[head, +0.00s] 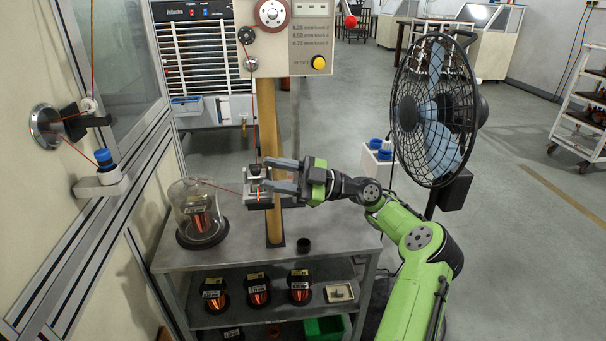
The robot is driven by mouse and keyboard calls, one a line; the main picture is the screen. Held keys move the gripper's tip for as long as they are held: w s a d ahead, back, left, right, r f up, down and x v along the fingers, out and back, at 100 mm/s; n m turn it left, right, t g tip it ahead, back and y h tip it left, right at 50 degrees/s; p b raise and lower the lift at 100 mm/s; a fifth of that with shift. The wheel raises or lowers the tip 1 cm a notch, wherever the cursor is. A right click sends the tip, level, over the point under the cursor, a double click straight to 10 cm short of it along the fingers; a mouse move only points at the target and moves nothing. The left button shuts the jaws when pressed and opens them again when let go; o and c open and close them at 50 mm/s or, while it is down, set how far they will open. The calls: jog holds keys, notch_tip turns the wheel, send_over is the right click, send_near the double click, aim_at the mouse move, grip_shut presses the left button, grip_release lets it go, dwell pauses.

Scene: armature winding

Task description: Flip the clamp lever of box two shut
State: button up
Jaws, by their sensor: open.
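A small metal clamp box (254,197) is mounted in front of the tan post, above the bench. A dark part shows on its top, but the lever is too small to make out, and I cannot tell whether it is up or down. No label confirms this as box two. My gripper (268,175) comes in from the right with its two fingers apart, pointing left. The fingertips overlap the right side of the clamp box in the picture. I cannot tell whether they touch it. A red wire runs down to the box from above, and another runs left from it.
A glass dome (190,201) over a copper spool stands left on the metal bench (327,247). A large fan (436,112) stands right, near my arm. Several spools sit on the lower shelf.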

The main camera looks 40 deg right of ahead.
jog(key=p+v, duration=0.2)
jog(key=v, duration=0.8)
